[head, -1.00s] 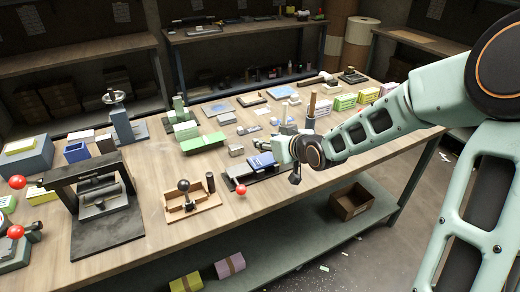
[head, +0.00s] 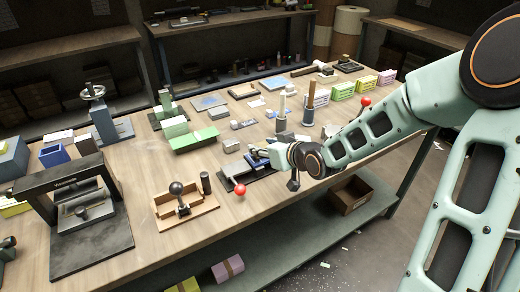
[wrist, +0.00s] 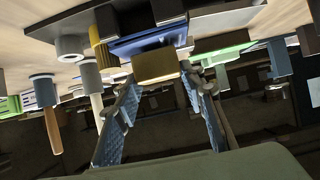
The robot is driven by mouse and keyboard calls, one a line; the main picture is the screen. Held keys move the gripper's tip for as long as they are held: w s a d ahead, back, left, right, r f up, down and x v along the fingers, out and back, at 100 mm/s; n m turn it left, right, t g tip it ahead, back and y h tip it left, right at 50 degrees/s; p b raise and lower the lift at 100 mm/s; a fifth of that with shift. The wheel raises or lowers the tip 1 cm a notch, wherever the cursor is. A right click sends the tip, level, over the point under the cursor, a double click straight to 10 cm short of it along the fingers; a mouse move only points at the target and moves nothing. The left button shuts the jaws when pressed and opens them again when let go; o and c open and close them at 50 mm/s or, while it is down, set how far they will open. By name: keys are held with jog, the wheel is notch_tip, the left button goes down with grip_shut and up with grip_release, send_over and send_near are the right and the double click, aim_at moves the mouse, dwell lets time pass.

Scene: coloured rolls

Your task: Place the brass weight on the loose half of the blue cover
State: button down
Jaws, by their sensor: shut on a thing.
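The brass weight (wrist: 156,66) is a dull gold block between the tips of my gripper's two blue-padded fingers (wrist: 158,88) in the wrist view. My gripper is shut on it. The blue cover (wrist: 150,40) shows just beyond the weight, on a dark base. I cannot tell whether the weight touches the cover, or which half is the loose one. In the head view my gripper (head: 258,155) is low over the blue cover and its dark board (head: 236,181) near the table's front edge. The weight cannot be made out there.
A wooden tray with a black-knobbed tool (head: 183,206) and a dark cylinder (head: 206,184) stand left of the board. A red ball (head: 240,190) is at its front. Upright handled tools (head: 309,100) stand behind my gripper. A black press (head: 85,215) is at far left.

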jog(key=shift+f, duration=0.15)
jog(key=shift+f, duration=0.15)
jog(key=c, duration=1.2)
grip_release()
jog(key=shift+c, duration=0.2)
jog(key=shift+s+d+r, duration=0.2)
jog(key=shift+r, duration=0.15)
jog(key=p+v, duration=0.5)
jog(key=v, duration=0.6)
jog(key=shift+s, duration=0.2)
